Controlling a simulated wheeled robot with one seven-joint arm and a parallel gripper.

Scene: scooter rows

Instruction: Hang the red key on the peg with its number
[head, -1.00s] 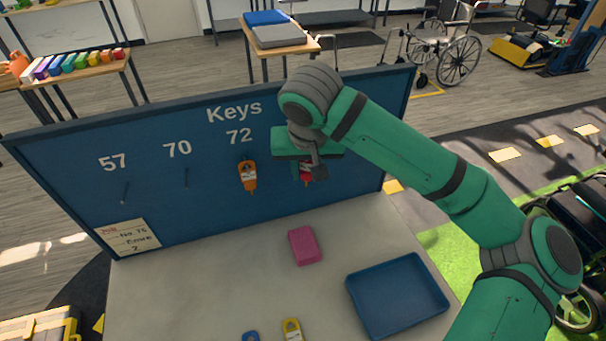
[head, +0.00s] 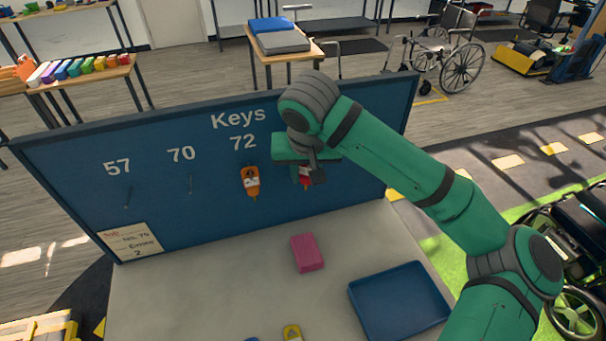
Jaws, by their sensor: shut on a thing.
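The red key (head: 305,178) is at the blue key board (head: 225,205), right of the 72 column and mostly covered by my gripper. My gripper (head: 307,168) is shut on the red key, close to the board's face. Whether the key touches a peg there is hidden. The board shows the numbers 57, 70 and 72; any number behind my arm is hidden. The peg under 57 (head: 127,197) and the peg under 70 (head: 190,185) are bare. An orange key (head: 251,182) hangs under 72. The red key's number cannot be read.
A paper note (head: 131,243) is on the board's lower left. On the grey table lie a pink block (head: 307,253), an empty blue tray (head: 398,302), a yellow key (head: 292,333) and a partly visible blue key (head: 252,339). The table's left part is clear.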

